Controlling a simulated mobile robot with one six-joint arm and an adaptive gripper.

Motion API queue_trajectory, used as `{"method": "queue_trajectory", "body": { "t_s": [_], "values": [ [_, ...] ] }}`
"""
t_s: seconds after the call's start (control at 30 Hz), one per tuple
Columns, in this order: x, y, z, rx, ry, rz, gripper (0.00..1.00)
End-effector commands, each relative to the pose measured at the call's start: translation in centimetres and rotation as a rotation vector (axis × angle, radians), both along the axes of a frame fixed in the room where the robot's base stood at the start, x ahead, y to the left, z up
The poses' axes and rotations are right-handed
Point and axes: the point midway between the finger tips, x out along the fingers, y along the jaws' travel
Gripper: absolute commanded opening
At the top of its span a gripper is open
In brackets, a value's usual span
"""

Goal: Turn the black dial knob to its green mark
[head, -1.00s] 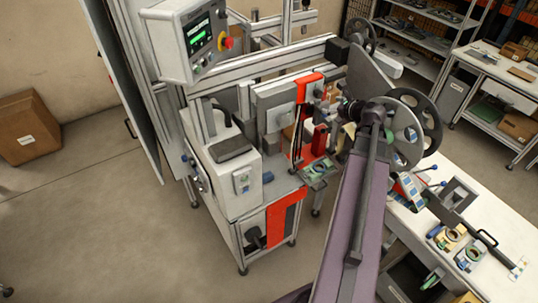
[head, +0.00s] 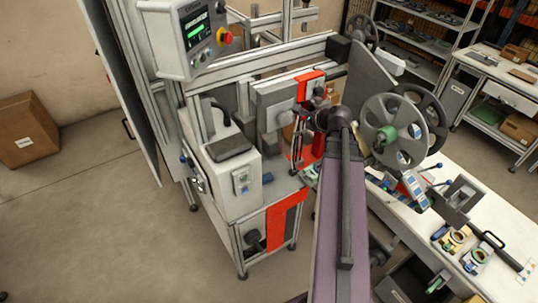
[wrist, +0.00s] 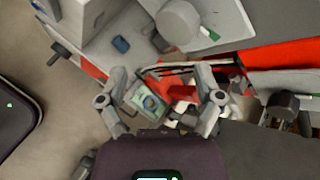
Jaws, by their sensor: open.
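I cannot clearly pick out a black dial knob with a green mark. In the wrist view, a grey round cylinder (wrist: 178,24) stands on a pale plate, with a small green patch (wrist: 213,34) to its right. A dark knob (wrist: 60,52) sticks out at the left side of the machine. My gripper (wrist: 162,72) is open and its fingers are spread wide, with nothing held between them. It is over the machine's front, below the grey cylinder in the picture and apart from it. In the head view, my arm hides most of the gripper.
The tape machine (head: 228,200) has a control screen (head: 196,30) above it and a red block (head: 310,85). A large reel with a green hub (head: 392,132) is right of my arm. A white table (head: 475,215) holds small parts. Floor is free at left.

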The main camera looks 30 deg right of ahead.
Motion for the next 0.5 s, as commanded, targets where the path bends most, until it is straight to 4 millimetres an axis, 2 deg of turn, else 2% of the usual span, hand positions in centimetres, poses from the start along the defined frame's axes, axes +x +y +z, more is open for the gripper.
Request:
{"method": "queue_trajectory", "body": {
  "t_s": [0.5],
  "values": [
    [0.3, 6.1, -4.4, -0.203, 0.067, 0.277, 0.84]
  ]
}}
